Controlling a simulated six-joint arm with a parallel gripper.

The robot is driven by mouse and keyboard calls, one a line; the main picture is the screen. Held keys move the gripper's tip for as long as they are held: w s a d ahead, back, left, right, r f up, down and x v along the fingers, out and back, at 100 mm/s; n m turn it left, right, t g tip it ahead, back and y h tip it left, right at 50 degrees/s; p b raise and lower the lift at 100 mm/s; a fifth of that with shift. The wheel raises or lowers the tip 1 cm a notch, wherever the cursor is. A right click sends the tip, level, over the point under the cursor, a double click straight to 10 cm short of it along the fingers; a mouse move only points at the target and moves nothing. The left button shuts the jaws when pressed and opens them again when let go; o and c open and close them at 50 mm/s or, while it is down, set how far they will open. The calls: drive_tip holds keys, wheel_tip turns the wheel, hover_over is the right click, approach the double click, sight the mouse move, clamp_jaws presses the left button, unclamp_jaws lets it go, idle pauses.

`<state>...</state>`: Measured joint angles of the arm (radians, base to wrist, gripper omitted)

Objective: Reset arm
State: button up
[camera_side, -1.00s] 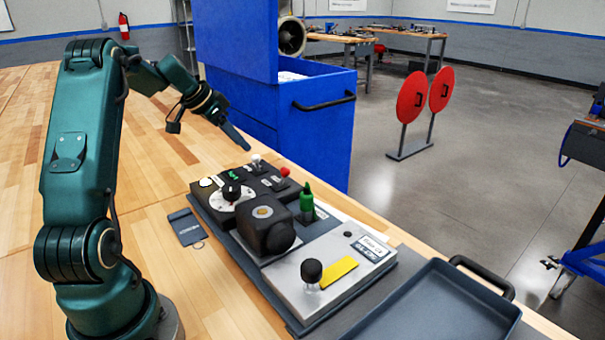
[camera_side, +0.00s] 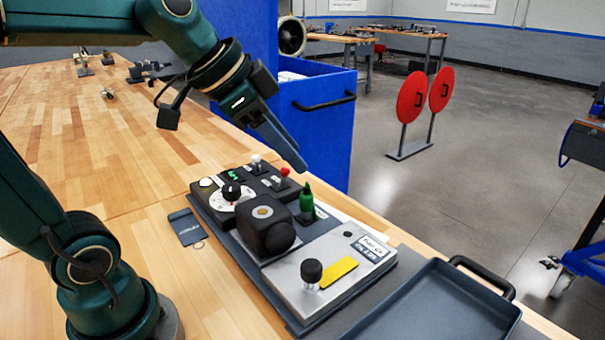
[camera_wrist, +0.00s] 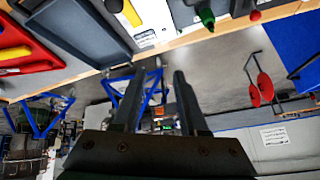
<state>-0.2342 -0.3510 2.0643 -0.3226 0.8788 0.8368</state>
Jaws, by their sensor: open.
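My gripper (camera_side: 282,145) is in the air above the far end of the control panel (camera_side: 262,262), near the blue cabinet. In the wrist view my gripper (camera_wrist: 157,90) has its two fingers apart with nothing between them. The panel holds a black block (camera_side: 266,228), a green bottle-shaped piece (camera_side: 307,203), a red-tipped switch (camera_side: 284,172), a dial (camera_side: 232,195), a black knob (camera_side: 312,272) and a yellow bar (camera_side: 339,270). My gripper touches none of these in view.
A dark tray (camera_side: 440,310) lies at the near right of the wooden table (camera_side: 90,130). A blue cabinet (camera_side: 325,120) stands beyond the table edge. A small dark tag (camera_side: 186,227) lies left of the panel. Several small metal parts (camera_side: 85,62) lie on the far table.

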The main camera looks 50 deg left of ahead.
drive_tip(key=s+d+f+n+g+y, duration=0.1)
drive_tip(key=s+f+n, duration=0.4)
drive_tip(key=s, duration=0.6)
wheel_tip(320, 180, down, 2)
drive_tip(key=shift+f, duration=0.15)
